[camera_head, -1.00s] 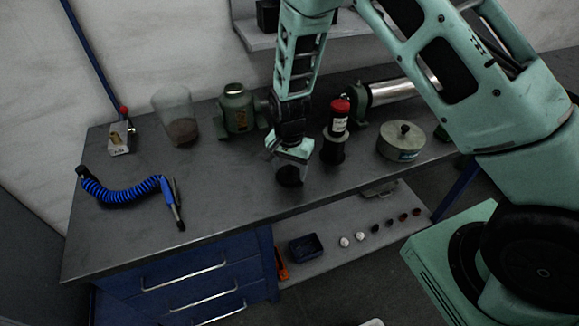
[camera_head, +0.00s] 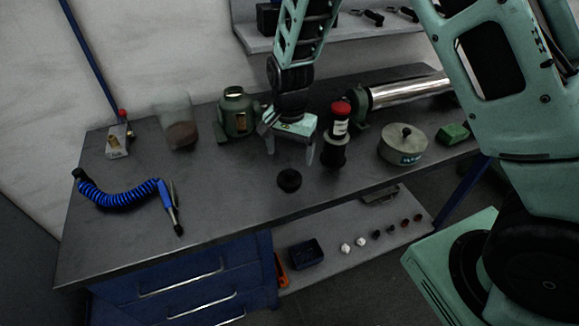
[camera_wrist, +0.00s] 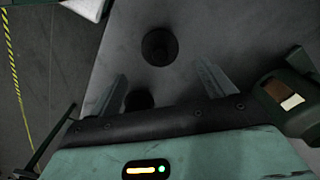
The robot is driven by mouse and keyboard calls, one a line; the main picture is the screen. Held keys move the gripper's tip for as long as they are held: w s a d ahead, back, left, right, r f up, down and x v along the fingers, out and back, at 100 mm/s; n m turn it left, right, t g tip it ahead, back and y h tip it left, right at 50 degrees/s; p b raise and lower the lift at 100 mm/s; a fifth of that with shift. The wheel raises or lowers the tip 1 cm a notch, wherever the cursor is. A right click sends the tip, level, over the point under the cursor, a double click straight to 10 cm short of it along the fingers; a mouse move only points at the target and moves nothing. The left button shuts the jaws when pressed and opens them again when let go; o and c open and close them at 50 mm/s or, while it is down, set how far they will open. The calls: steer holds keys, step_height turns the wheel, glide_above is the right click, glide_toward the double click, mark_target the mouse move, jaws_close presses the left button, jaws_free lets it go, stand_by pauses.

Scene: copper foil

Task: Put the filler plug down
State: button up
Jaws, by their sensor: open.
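The filler plug (camera_head: 289,180) is a small black round piece. It rests on the grey bench top, towards the front edge, apart from everything around it. My gripper (camera_head: 290,152) is open and empty, above and behind the plug, with its fingers pointing down and well apart. The wrist view shows both fingers spread over the bench. A dark round shape (camera_wrist: 160,46) lies beyond the fingers there, and another shows partly hidden between them. I cannot tell surely which is the plug.
A green pump body (camera_head: 236,112) stands left of my gripper. A red-topped bottle (camera_head: 340,118) in a black holder stands close on the right, with a round tin (camera_head: 403,145) beyond. A blue coiled hose (camera_head: 120,198) lies left. The bench front between hose and plug is clear.

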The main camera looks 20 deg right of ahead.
mark_target(289, 171)
steer(key=s+a+r+n+y, duration=0.1)
steer(key=s+a+r+n, duration=0.6)
steer(key=s+r, duration=0.5)
steer(key=s+r+n, duration=0.2)
steer(key=s+n, duration=0.7)
steer(key=s, duration=0.5)
steer(key=shift+s+d+r+n, duration=0.35)
steer(key=shift+s+n, duration=0.05)
